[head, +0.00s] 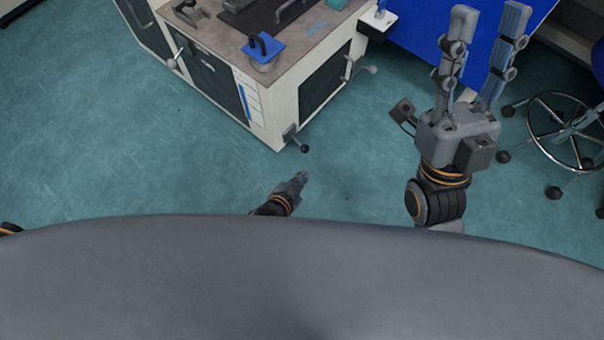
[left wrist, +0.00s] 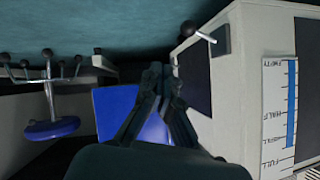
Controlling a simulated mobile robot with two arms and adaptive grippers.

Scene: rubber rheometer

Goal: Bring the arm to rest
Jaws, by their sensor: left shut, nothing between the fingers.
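My left gripper (head: 302,177) points up and right, low over the floor in front of the cabinet, just beyond my grey body edge. It is shut and empty. In the left wrist view its dark fingers (left wrist: 156,72) meet at the tips, with a blue panel (left wrist: 114,108) behind them. My right gripper (head: 489,10) is raised at the right of the head view, its two grey fingers apart and nothing between them.
A wheeled stool base (head: 565,130) stands at the right. The green floor (head: 130,130) at left is clear.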

